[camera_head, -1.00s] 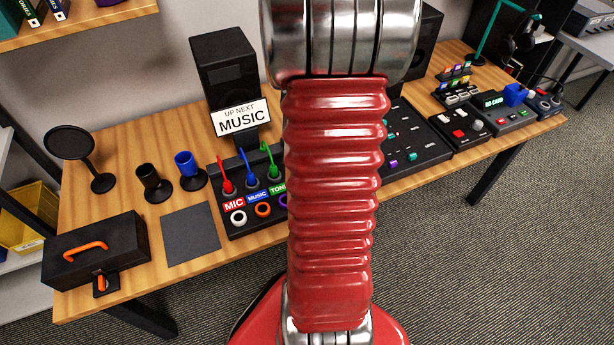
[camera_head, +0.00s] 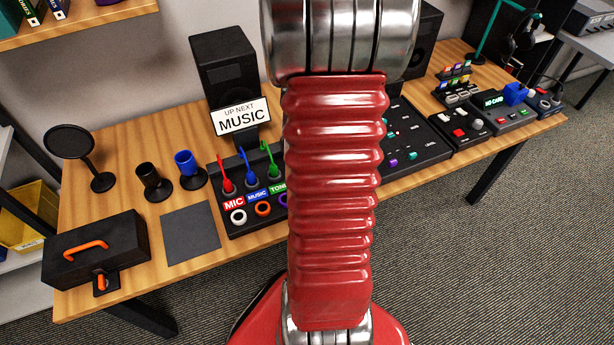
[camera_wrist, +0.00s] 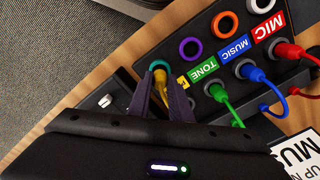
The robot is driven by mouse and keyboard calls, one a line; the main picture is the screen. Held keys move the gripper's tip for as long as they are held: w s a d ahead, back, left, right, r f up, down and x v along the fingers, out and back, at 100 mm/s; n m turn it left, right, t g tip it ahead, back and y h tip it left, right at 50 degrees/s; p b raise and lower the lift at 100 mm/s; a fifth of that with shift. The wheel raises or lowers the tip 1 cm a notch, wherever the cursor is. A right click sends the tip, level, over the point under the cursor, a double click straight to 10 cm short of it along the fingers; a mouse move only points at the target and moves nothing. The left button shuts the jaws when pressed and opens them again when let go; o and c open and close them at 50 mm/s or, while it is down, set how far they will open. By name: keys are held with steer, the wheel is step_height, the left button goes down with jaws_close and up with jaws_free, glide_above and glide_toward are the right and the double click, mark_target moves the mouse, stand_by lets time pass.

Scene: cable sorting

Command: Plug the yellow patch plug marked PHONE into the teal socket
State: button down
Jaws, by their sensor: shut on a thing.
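My gripper (camera_wrist: 160,97) is in the wrist view, its two dark fingers shut on the yellow plug (camera_wrist: 160,79). Only a small part of the plug shows between the fingers. The teal socket (camera_wrist: 157,66) is a ring on the black panel, right at the far end of the plug. The plug's tip is hidden, so I cannot tell whether it is inside the ring or just short of it. No PHONE marking is readable. In the head view my arm hides the gripper, the yellow plug and the teal socket.
Red (camera_wrist: 285,50), blue (camera_wrist: 252,73) and green (camera_wrist: 218,92) plugs with cables stand on the panel beside my gripper. Empty purple (camera_wrist: 189,48), orange (camera_wrist: 228,24) and white rings lie along it. A black mixer (camera_head: 412,140) stands to the right.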

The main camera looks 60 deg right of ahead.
steer(key=shift+f, duration=0.8)
stand_by(0.8)
steer(key=c, duration=1.5)
jaws_free()
steer(key=shift+c, duration=0.2)
steer(key=shift+o, duration=0.4)
steer(key=o, duration=0.4)
steer(key=shift+r, duration=0.15)
steer(key=shift+r, duration=3.35)
steer(key=shift+s, duration=0.1)
